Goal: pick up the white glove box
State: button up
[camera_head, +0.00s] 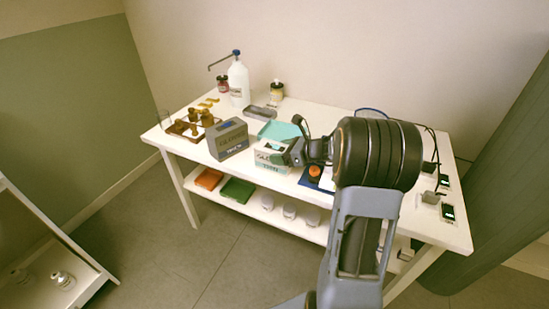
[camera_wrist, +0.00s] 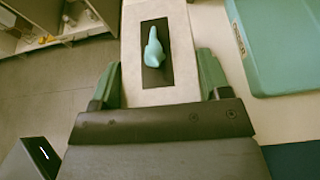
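The white glove box (camera_head: 270,158) stands near the table's front edge, just right of a grey box. In the wrist view its white top (camera_wrist: 136,82) has a dark slot with a teal glove (camera_wrist: 153,48) sticking out. My gripper (camera_head: 288,144) is at the box's right end, partly covering it in the head view. In the wrist view my open gripper (camera_wrist: 158,62) has one finger on each side of the box's near end. I cannot tell whether the fingers touch it.
The grey box (camera_head: 228,139) stands close on the left. A teal tray (camera_head: 279,130) lies behind; it also shows in the wrist view (camera_wrist: 275,40). An orange-capped item (camera_head: 315,172) stands right of the glove box. A white pump bottle (camera_head: 239,83) and brown bottles are farther back.

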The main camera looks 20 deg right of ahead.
jog(key=c, duration=0.4)
jog(key=shift+c, duration=0.4)
jog(key=shift+r, duration=0.15)
